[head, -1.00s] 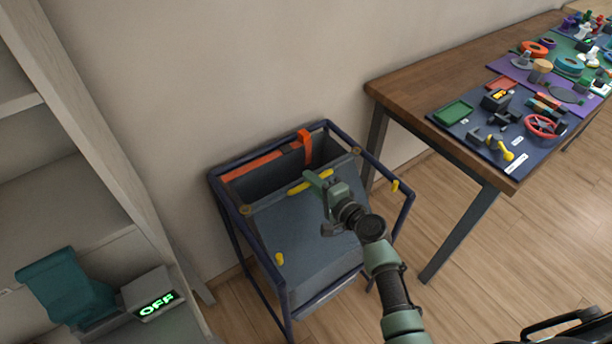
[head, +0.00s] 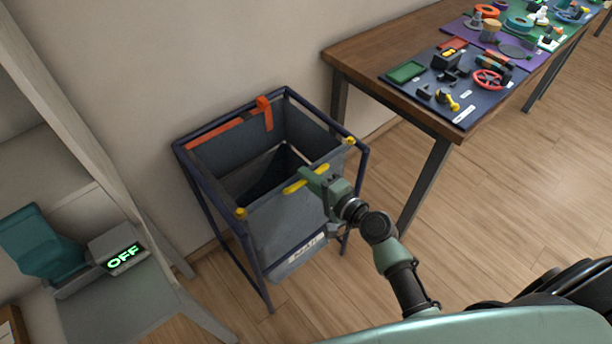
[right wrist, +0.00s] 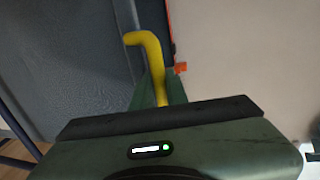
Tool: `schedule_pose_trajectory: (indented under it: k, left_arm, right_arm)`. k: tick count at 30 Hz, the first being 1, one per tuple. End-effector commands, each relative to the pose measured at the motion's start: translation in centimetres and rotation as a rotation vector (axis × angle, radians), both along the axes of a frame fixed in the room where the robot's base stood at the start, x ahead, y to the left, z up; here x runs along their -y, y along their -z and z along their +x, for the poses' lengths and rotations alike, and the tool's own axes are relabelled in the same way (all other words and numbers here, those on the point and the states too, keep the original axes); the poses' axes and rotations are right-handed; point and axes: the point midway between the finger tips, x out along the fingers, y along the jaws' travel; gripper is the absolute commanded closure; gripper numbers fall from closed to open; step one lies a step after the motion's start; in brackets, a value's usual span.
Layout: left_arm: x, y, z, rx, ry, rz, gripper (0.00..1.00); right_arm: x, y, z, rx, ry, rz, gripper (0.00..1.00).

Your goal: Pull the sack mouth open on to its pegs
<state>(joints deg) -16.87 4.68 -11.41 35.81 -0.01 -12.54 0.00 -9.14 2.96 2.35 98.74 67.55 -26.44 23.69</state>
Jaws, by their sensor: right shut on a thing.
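The grey sack (head: 290,225) hangs in a dark blue frame (head: 205,190) with its mouth wide open. Its front wall hangs along the frame's front bar, and a pale label shows low on it. A yellow peg shows at the front left corner (head: 240,212) and another at the front right corner (head: 349,141); I cannot tell whether the sack's rings are seated around them. My right gripper (head: 313,181) is shut on the yellow handle (head: 292,189) at the middle of the front rim. The yellow handle also shows in the right wrist view (right wrist: 150,52). My left gripper is out of view.
An orange strip with a strap (head: 265,112) lies along the frame's back. A wooden table (head: 365,60) with tool mats stands at the right. A shelf with a teal device and an "OFF" display (head: 123,257) stands at the left. Floor right of the frame is clear.

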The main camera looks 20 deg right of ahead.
Motion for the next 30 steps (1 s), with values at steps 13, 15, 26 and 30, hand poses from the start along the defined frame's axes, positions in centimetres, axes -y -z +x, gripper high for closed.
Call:
schedule_pose_trajectory:
  k: [13,15,26,30]
  left_arm:
    - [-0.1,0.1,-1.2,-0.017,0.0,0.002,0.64]
    - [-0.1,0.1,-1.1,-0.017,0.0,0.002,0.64]
    - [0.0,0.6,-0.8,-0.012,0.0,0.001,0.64]
    - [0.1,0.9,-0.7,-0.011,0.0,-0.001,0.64]
  right_arm:
    - [0.0,0.3,-0.1,-0.006,-0.001,-0.002,0.64]
    - [0.0,0.2,-0.1,-0.005,-0.001,-0.002,0.64]
    - [1.8,-0.5,-4.3,-0.007,0.0,-0.005,0.64]
    - [2.5,-0.9,-6.2,-0.006,0.0,-0.004,0.64]
